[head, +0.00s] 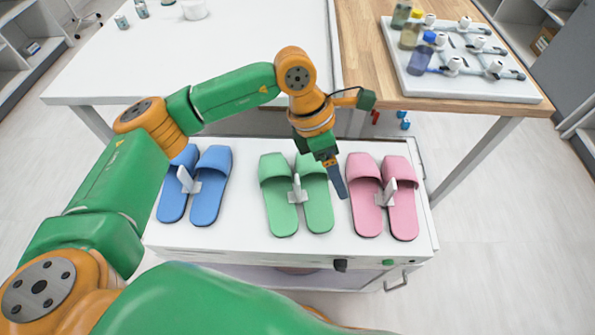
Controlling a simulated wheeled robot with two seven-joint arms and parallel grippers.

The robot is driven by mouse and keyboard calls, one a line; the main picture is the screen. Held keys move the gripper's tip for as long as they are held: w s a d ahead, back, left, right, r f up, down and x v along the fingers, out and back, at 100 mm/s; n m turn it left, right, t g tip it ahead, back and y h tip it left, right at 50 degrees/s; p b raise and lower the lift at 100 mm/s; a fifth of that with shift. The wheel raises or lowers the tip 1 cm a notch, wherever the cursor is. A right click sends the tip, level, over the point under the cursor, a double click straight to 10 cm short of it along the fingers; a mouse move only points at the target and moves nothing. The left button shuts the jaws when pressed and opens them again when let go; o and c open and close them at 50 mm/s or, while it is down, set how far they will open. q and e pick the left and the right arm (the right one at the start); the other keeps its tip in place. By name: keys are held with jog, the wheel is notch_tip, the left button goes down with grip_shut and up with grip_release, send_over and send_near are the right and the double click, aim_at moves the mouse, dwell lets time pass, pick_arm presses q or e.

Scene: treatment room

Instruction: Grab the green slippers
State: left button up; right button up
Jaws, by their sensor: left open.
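The green slippers (279,205) lie side by side in the middle of a low white cabinet top (240,240), with a small white holder (297,190) between them. My left gripper (341,190) is above the cabinet, its dark fingers pointing down between the right green slipper and the pink pair. It holds nothing. It overlaps the upper part of the right green slipper in the picture; I cannot tell whether it touches. My right gripper does not show.
Blue slippers (210,187) lie to the left and pink slippers (402,205) close to the right, each pair with a white holder. Behind stand a white table (240,50) and a wooden table (380,85) bearing a white tray (480,88) with bottles and instruments. The floor at right is clear.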

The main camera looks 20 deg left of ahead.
aim_at(298, 179)
pick_arm(q)
jog(key=a+y, duration=0.1)
jog(key=a, duration=0.1)
jog(key=w+a+f+y, duration=0.1)
jog(key=a, duration=0.2)
jog(key=a+f+y, duration=0.1)
jog(key=a+y, duration=0.1)
jog(key=shift+w+a+t, duration=0.15)
jog(key=shift+a+t, duration=0.15)
jog(key=shift+a, duration=0.05)
jog(key=shift+y, duration=0.3)
notch_tip(298, 179, down, 7)
jog(key=shift+a+f+p, duration=0.1)
jog(key=shift+p, duration=0.7)
grip_shut()
